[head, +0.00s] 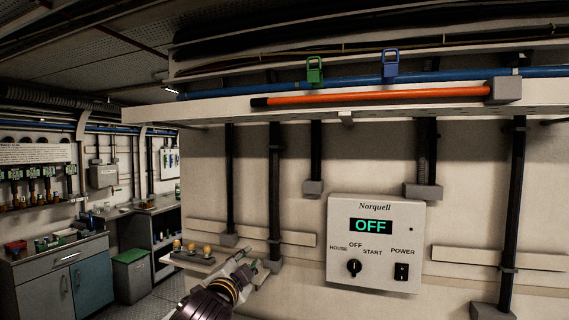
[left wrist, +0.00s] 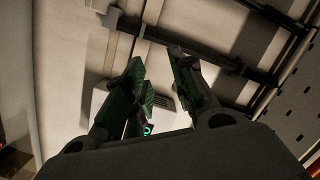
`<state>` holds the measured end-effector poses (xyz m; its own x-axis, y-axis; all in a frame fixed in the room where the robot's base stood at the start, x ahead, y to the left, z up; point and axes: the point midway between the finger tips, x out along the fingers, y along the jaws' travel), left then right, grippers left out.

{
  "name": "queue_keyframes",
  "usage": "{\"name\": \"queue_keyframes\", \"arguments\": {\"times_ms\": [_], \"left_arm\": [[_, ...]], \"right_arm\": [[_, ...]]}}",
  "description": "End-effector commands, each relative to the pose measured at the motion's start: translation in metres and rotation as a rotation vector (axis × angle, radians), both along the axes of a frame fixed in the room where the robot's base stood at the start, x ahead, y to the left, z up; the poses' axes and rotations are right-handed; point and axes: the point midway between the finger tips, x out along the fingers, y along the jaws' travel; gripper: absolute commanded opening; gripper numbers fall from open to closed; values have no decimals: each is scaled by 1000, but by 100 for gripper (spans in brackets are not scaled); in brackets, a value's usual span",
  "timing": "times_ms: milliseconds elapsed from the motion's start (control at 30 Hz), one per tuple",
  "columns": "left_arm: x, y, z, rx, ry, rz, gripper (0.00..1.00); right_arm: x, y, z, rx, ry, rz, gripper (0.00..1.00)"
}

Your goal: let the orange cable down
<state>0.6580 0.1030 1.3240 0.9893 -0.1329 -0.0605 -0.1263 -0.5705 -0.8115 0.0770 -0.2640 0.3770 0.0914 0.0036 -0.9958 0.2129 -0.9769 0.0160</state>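The orange cable (head: 380,97) lies along the front of the overhead tray (head: 215,110). Its black end (head: 260,102) is at the left, and its right end meets a grey block (head: 506,90). My left gripper (head: 256,268) is low, well below the tray and left of the control box. In the left wrist view its green-padded fingers (left wrist: 157,64) stand apart with nothing held between them. A green clip (head: 315,70) and a blue clip (head: 390,64) sit behind the orange cable, by a blue pipe (head: 440,76). My right gripper is out of view.
A white Norquell control box (head: 375,270) reading OFF is on the wall. Dark vertical conduits (head: 275,180) run down from the tray. A small shelf with several yellowish knobs (head: 192,248) is beside my left gripper. Wall below the cable is partly clear.

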Motion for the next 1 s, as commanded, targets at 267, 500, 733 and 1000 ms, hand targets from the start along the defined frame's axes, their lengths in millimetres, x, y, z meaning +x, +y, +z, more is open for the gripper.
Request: {"name": "queue_keyframes", "arguments": {"times_ms": [267,500,733,1000], "left_arm": [[-10,-16,84,101,-178,-25,26],[-27,-29,150,191,-328,-34,26],[-51,-42,211,278,-471,-33,26],[-85,-57,275,381,-635,-21,26]], "right_arm": [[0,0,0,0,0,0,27],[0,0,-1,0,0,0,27],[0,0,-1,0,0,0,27],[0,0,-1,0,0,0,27]]}}
